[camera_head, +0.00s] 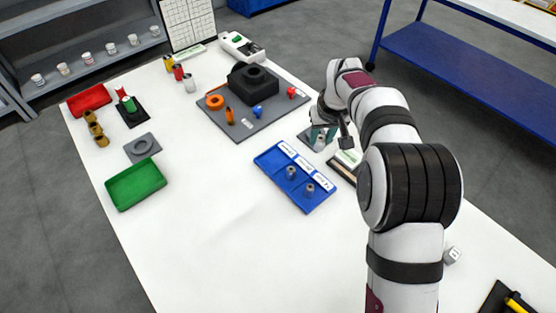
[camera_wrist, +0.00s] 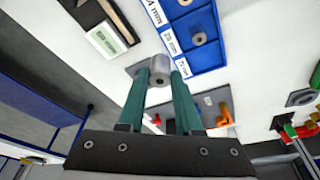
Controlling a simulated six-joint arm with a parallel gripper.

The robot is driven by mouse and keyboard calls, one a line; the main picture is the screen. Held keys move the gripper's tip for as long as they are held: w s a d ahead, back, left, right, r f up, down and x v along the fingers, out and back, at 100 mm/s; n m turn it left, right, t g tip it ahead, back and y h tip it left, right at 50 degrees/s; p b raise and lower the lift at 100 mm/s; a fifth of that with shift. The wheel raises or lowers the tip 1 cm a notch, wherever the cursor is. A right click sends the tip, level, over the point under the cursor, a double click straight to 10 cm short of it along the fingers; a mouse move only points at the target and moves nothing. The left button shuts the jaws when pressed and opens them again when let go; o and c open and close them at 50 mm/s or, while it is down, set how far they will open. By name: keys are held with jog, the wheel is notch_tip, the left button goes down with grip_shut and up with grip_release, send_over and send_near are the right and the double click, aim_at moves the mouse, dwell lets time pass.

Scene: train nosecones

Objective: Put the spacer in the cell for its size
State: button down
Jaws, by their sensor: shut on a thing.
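My gripper (camera_head: 321,133) is over a small grey plate (camera_head: 305,138), to the right of the blue tray. Its green fingers are shut on a grey cylindrical spacer with a hole, which shows at the fingertips in the wrist view (camera_wrist: 160,71). I cannot tell whether the spacer touches the plate. The blue tray (camera_head: 270,160) has three labelled cells. A grey spacer (camera_head: 291,173) stands in the middle cell, and another (camera_head: 309,189) in the near cell. The far cell holds nothing visible. The labels are only partly readable in the wrist view.
A device with a pale green display (camera_head: 349,157) stands beside the plate, close to my arm. A grey board (camera_head: 238,118) with a black block (camera_head: 253,84) lies beyond the tray. A green tray (camera_head: 136,185) and a red tray (camera_head: 89,100) are at left.

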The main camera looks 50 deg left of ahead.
jog(key=s+a+f, duration=0.2)
jog(key=a, duration=0.1)
jog(key=s+a+f, duration=0.2)
jog(key=a, duration=0.2)
jog(key=s+a+f, duration=0.2)
jog(key=a, duration=0.1)
jog(key=shift+a+f, duration=0.35)
jog(key=shift+f, duration=0.05)
jog(key=shift+s+a+f, duration=0.1)
jog(key=shift+a+f, duration=0.05)
jog(key=shift+f, duration=1.95)
jog(key=shift+f, duration=0.1)
jog(key=c, duration=0.6)
grip_release()
